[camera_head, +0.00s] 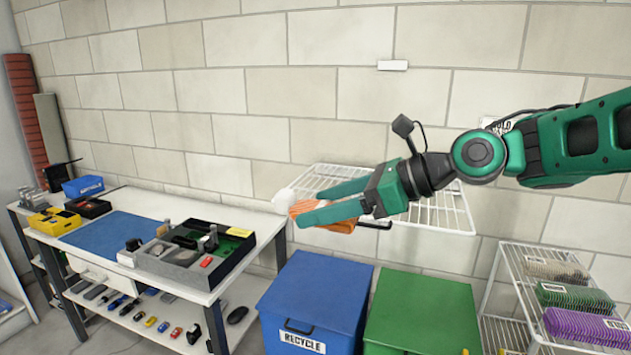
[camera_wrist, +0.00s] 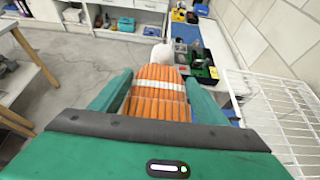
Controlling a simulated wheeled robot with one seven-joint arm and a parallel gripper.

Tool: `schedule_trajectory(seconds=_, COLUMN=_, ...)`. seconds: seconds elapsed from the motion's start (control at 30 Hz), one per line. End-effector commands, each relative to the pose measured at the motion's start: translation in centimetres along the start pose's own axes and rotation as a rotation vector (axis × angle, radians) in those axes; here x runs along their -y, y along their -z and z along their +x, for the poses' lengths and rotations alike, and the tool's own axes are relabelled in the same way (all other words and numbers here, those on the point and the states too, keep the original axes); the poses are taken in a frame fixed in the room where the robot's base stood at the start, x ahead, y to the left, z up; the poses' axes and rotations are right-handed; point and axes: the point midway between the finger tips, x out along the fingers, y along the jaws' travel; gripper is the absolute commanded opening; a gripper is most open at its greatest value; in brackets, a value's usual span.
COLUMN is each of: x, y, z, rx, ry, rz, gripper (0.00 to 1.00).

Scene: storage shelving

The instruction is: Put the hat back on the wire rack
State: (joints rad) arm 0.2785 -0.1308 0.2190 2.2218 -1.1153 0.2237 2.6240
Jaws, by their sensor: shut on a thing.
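An orange ribbed knit hat with a white band and a white pom-pom is in my gripper. In the wrist view the hat (camera_wrist: 157,100) lies between the two green fingers, pom-pom pointing away. In the head view the hat (camera_head: 342,226) shows partly behind the fingers of my gripper (camera_head: 299,207). My gripper also shows in the wrist view (camera_wrist: 160,82), shut on the hat. The white wire rack (camera_head: 440,212) is on the wall, partly hidden by my arm. In the wrist view the wire rack (camera_wrist: 285,118) is right of the hat, apart from it.
A blue recycle bin (camera_head: 318,295) and a green bin (camera_head: 425,312) stand below. A workbench (camera_head: 190,278) with trays and tools is at left. A wire shelf unit (camera_head: 512,285) with folded cloths stands at right. The visible rack surface looks bare.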

Motion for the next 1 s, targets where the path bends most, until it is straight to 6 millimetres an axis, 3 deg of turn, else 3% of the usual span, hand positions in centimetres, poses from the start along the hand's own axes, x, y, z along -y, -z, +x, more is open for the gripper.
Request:
schedule_trajectory(seconds=0.27, x=3.1, y=5.2, z=-0.3, rx=-0.001, ry=0.073, rz=0.045, gripper=0.45)
schedule_trajectory(seconds=0.47, x=5.6, y=10.2, z=-0.6, rx=0.0, ry=0.147, rz=0.081, gripper=0.45)
schedule_trajectory(seconds=0.7, x=10.0, y=18.5, z=-1.0, rx=-0.002, ry=0.268, rz=0.142, gripper=0.45)
schedule_trajectory(seconds=1.0, x=14.7, y=27.1, z=-1.4, rx=-0.002, ry=0.397, rz=0.202, gripper=0.45)
